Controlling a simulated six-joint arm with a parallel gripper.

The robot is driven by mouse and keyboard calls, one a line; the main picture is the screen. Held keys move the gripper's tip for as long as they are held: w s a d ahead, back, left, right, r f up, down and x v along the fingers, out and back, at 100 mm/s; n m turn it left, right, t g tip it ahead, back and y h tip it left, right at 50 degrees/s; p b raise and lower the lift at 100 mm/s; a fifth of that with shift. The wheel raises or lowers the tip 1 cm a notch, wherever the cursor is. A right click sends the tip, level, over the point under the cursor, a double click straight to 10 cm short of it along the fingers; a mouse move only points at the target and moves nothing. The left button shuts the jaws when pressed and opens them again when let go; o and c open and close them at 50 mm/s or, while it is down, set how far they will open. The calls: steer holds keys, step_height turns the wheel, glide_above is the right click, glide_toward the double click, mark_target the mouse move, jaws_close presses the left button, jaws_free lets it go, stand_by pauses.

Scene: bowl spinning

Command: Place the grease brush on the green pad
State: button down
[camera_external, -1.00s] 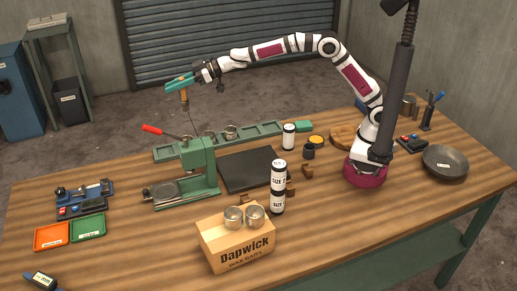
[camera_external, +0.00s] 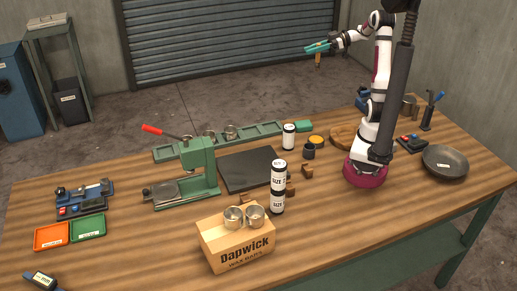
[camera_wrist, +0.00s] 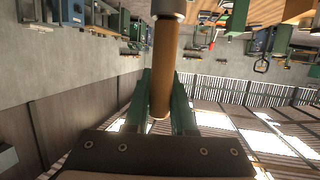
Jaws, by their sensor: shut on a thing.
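My gripper (camera_external: 318,48), with teal fingers, is raised high above the back of the table in the external view. It is shut on the grease brush (camera_external: 318,60), whose brown wooden handle hangs below the fingers. In the wrist view the brush handle (camera_wrist: 162,65) shows between the green fingers, with a metal collar at the top edge; the bristles are not clear. The green pad (camera_external: 88,228) lies at the table's left front, beside an orange pad (camera_external: 52,236). The brush is far from the green pad.
A green press with a red lever (camera_external: 190,170) stands between the pads and the table's middle. A cardboard box (camera_external: 237,243) with metal cups on top is at the front. Stacked cans (camera_external: 278,185) and a dark mat (camera_external: 250,170) occupy the middle.

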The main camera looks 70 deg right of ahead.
steer(key=s+f, duration=0.1)
steer(key=s, duration=0.7)
step_height(320, 180, down, 11)
steer(key=w+a+f, duration=0.6)
steer(key=w+f, duration=0.4)
steer(key=f, duration=0.1)
steer(key=shift+w, duration=0.2)
steer(key=shift+f, duration=0.2)
steer(key=c, duration=0.8)
jaws_free()
steer(key=shift+o, duration=0.2)
